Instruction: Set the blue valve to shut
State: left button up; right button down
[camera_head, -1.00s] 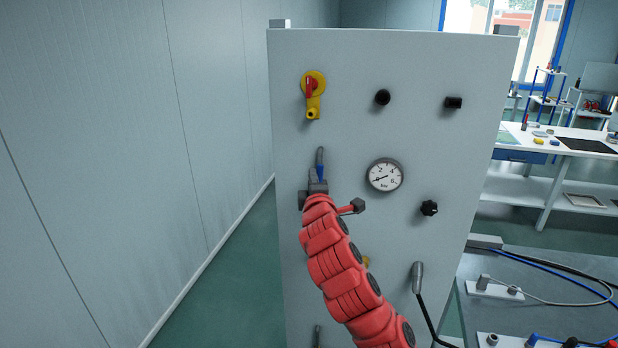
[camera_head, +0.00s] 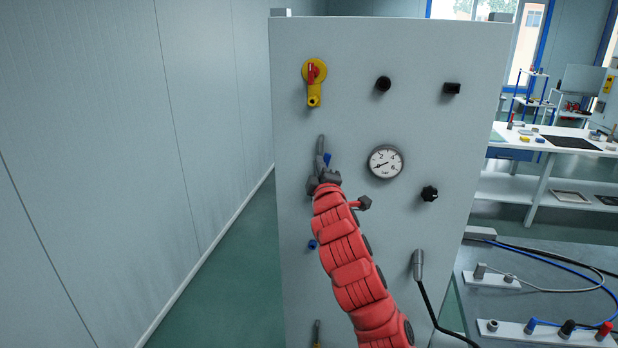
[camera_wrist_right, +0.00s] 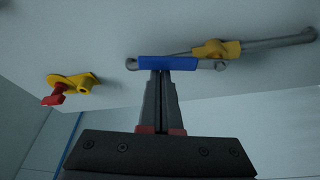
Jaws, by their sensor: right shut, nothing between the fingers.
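The blue valve's handle shows in the right wrist view as a blue sleeve (camera_wrist_right: 168,63) with grey ends, lying nearly level across the picture. In the head view a small blue part (camera_head: 327,159) shows beside a grey pipe end (camera_head: 320,146), just above my right gripper (camera_head: 323,178). In the wrist view my right gripper (camera_wrist_right: 161,74) is shut and empty, its tips at the blue sleeve's lower edge; I cannot tell whether they touch. My arm hides much of the valve in the head view. My left gripper is not in view.
A red-and-yellow switch (camera_head: 313,80) is above on the panel (camera_head: 440,120); it also shows in the wrist view (camera_wrist_right: 70,87). A gauge (camera_head: 385,162) and black knobs are to the right. A yellow part (camera_wrist_right: 215,48) sits on a grey pipe beside the blue sleeve.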

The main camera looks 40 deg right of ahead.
jog(key=shift+s+d+f+m+g+h+b, duration=0.3)
jog(key=shift+s+d+f+m+h+b, duration=0.55)
jog(key=shift+m+b, duration=2.6)
jog(key=shift+s+d+f+m+g+h+b, duration=0.45)
jog(key=shift+f+m+h+b, duration=1.2)
jog(key=shift+b, duration=3.05)
jog(key=shift+s+d+f+m+g+h+b, duration=0.25)
jog(key=shift+s+d+m+h+b, duration=0.55)
jog(key=shift+m+b, duration=2.85)
jog(key=shift+s+a+n+b, duration=0.1)
jog(key=shift+n+b, duration=0.35)
jog(key=shift+n, duration=0.1)
notch_tip(320, 180, up, 4)
jog(key=r+p, duration=0.1)
jog(key=p, duration=0.1)
jog(key=f+b+v, duration=0.1)
jog(key=v, duration=0.9)
